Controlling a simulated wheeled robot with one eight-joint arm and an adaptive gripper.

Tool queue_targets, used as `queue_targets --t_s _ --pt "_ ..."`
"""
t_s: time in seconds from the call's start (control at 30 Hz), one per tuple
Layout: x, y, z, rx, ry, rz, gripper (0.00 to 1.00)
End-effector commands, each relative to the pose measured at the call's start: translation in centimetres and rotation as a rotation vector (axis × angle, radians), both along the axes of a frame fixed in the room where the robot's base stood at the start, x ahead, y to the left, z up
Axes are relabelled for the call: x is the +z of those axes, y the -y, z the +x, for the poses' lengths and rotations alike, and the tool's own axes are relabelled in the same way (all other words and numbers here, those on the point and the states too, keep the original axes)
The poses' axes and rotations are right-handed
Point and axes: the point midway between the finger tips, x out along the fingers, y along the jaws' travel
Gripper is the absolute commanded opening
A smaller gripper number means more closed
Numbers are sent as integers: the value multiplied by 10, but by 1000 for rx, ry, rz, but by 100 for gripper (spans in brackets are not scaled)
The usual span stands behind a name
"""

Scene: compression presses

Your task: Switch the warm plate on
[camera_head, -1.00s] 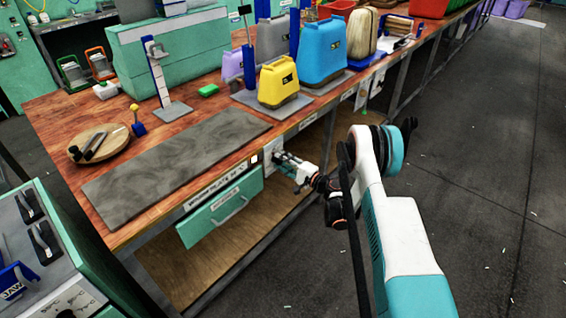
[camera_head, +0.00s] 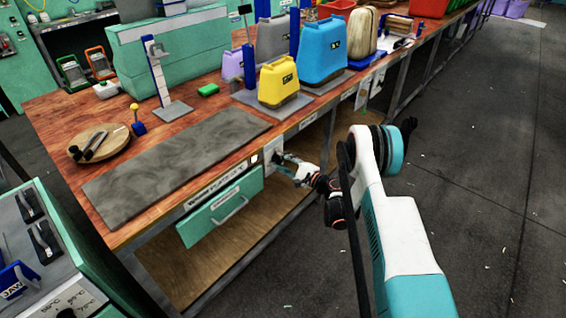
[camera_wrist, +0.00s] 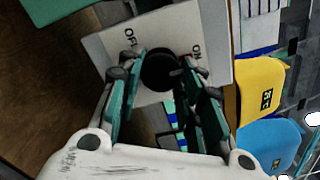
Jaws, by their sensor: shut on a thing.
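The warm plate (camera_head: 175,168) is a long grey slab along the front edge of the wooden bench. A pale switch panel (camera_head: 268,152) is on the bench front, to the right of the slab's label strip. In the wrist view the panel (camera_wrist: 112,48) reads OFF on the left and ON on the right, with a round black knob (camera_wrist: 160,70) between them. My gripper (camera_wrist: 167,78) is shut on the knob, one finger on each side. It also shows at the panel in the head view (camera_head: 281,159). I cannot tell which label the knob points to.
A green drawer (camera_head: 222,208) with a handle hangs under the bench, left of my gripper. A yellow container (camera_head: 278,82) and a blue one (camera_head: 324,50) stand on the bench. A round wooden board (camera_head: 98,143) lies at left.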

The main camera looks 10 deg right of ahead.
Motion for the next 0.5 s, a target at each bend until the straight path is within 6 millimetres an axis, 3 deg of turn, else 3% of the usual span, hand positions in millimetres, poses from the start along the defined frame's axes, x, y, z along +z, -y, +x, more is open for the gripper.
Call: queue_targets --t_s 0.2,0.23,0.3,0.5 --pt "-1 2 0 -4 0 -2 10" --pt "-1 2 0 -3 0 -1 40" --pt "-1 2 0 -3 0 -1 53" --pt "0 1 0 -2 0 -1 53"
